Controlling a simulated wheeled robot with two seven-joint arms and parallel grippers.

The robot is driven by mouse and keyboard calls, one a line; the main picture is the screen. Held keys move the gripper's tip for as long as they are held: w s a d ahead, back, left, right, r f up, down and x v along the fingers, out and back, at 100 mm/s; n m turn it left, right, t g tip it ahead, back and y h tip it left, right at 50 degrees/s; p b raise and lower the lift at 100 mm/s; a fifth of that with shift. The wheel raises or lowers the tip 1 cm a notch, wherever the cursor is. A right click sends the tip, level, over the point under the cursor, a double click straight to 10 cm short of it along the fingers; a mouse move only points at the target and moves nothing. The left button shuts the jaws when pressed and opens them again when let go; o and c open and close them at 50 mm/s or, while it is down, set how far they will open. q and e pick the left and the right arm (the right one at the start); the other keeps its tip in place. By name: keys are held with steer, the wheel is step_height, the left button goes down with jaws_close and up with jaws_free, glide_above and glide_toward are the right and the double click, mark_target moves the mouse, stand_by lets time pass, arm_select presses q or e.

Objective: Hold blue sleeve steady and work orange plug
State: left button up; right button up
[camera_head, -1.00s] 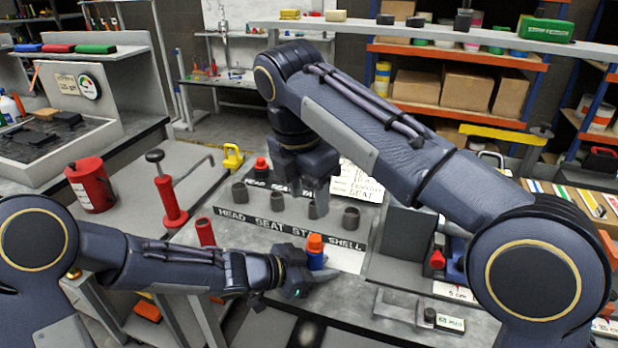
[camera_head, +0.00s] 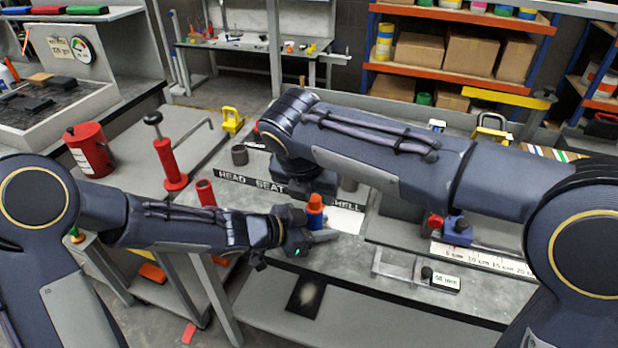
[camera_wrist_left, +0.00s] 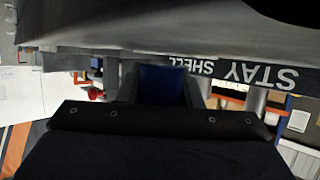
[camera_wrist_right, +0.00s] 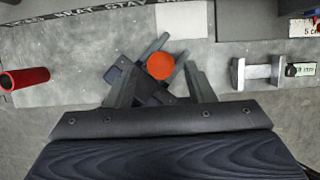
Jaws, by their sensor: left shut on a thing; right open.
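The blue sleeve (camera_head: 316,217) stands above the workbench with the orange plug (camera_head: 315,202) seated at its top. My left gripper (camera_head: 312,235) is shut around the sleeve from the left; in the left wrist view the sleeve (camera_wrist_left: 162,84) sits between the fingers. My right gripper (camera_head: 298,190) points down close above the plug, and its fingertips are hard to make out in the head view. In the right wrist view its fingers are open, one on each side of the round orange plug top (camera_wrist_right: 160,66), with gaps visible. The sleeve's lower end is hidden.
A red tube (camera_head: 206,192) stands left of the sleeve. A grey bracket (camera_head: 400,264) with a small label block lies to the right. A lettered strip (camera_head: 236,178) and grey cups (camera_head: 240,154) are behind.

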mark_target(314, 200)
steer(key=shift+x, duration=1)
jaws_close()
steer(key=shift+r, duration=0.5)
steer(key=shift+r, duration=2.15)
